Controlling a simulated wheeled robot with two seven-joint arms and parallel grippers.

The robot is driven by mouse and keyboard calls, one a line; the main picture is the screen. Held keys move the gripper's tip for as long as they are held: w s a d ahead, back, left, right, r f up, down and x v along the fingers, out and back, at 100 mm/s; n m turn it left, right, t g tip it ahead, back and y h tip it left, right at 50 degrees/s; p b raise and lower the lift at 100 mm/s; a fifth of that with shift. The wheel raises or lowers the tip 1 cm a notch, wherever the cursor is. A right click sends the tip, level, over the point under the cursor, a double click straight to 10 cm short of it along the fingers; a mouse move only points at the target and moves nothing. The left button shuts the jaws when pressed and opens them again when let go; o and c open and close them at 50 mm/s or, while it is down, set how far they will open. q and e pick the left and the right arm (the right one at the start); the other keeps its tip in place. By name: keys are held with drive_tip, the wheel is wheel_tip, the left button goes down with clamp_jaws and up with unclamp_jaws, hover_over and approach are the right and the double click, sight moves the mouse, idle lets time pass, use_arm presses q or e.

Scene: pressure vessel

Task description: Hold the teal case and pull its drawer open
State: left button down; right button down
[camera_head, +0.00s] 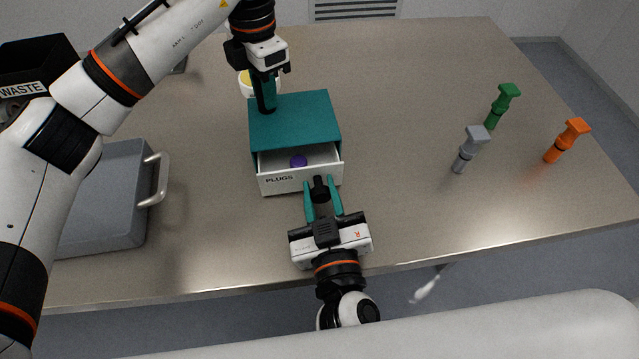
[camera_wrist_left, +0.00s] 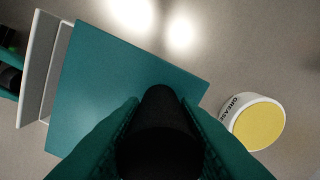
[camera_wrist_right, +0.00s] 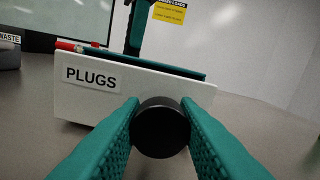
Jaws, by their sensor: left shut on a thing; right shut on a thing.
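The teal case (camera_head: 300,115) stands on the table, also seen from above in the left wrist view (camera_wrist_left: 120,85). Its white drawer (camera_head: 292,180), labelled PLUGS, is pulled partly out toward my right gripper. A purple plug (camera_head: 298,160) lies inside. My left gripper (camera_head: 265,100) comes down from above and is shut on a black knob (camera_wrist_left: 165,130) at the case's top. My right gripper (camera_head: 321,193) is shut on the black drawer knob (camera_wrist_right: 160,127) in front of the drawer face (camera_wrist_right: 130,92). Part of the drawer's inside is hidden under the case top.
A grey tray (camera_head: 110,200) with a handle lies at left; a black WASTE bin (camera_head: 35,65) is behind it. A yellow-topped grease tub (camera_wrist_left: 257,122) stands beside the case. The table between is clear.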

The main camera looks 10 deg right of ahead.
drive_tip(key=c, duration=1.1)
unclamp_jaws()
drive_tip(key=s, duration=1.2)
drive_tip(key=shift+d, duration=0.15)
